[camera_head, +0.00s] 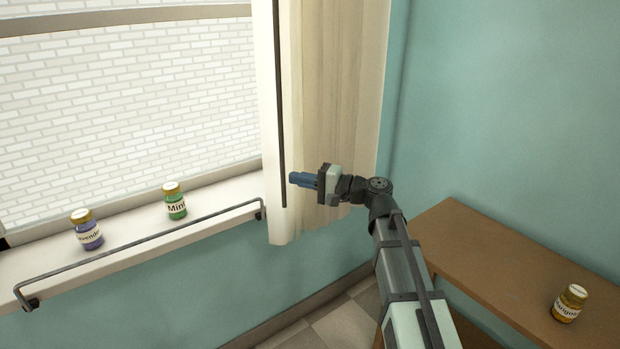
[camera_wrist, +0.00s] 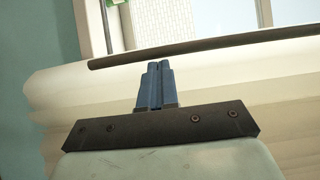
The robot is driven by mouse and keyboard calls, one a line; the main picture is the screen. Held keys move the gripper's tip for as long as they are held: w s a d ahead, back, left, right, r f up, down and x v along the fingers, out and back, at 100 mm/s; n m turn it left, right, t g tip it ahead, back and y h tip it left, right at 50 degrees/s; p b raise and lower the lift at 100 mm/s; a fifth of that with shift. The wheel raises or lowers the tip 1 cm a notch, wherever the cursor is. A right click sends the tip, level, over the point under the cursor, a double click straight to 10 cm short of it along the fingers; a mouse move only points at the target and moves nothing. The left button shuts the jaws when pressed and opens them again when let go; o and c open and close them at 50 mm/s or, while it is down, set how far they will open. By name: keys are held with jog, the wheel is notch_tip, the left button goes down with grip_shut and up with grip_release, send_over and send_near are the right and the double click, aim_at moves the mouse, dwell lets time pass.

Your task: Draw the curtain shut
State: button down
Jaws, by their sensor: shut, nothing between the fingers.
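A cream curtain (camera_head: 335,75) hangs bunched at the right side of the window (camera_head: 130,100), and most of the glass is uncovered. A thin dark rod (camera_head: 279,100) hangs down along the curtain's left edge. My gripper (camera_head: 292,178) is shut and empty in front of the lower part of the curtain, its blue fingertips just right of the rod. In the wrist view the fingers (camera_wrist: 159,65) are together, and the dark rod (camera_wrist: 200,50) crosses just beyond their tips. I cannot tell whether they touch it.
On the sill stand a purple-labelled jar (camera_head: 87,230) and a green Mint jar (camera_head: 174,201). A dark metal rail (camera_head: 140,245) runs along the sill's front edge. A wooden table (camera_head: 500,260) at the right bears a yellow jar (camera_head: 570,304).

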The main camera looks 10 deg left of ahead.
jog(key=shift+s+a, duration=0.1)
jog(key=shift+a, duration=0.05)
jog(key=s+a, duration=5.6)
jog(key=shift+a, duration=0.15)
jog(key=shift+s, duration=0.1)
jog(key=d, duration=1.3)
jog(key=shift+d, duration=0.15)
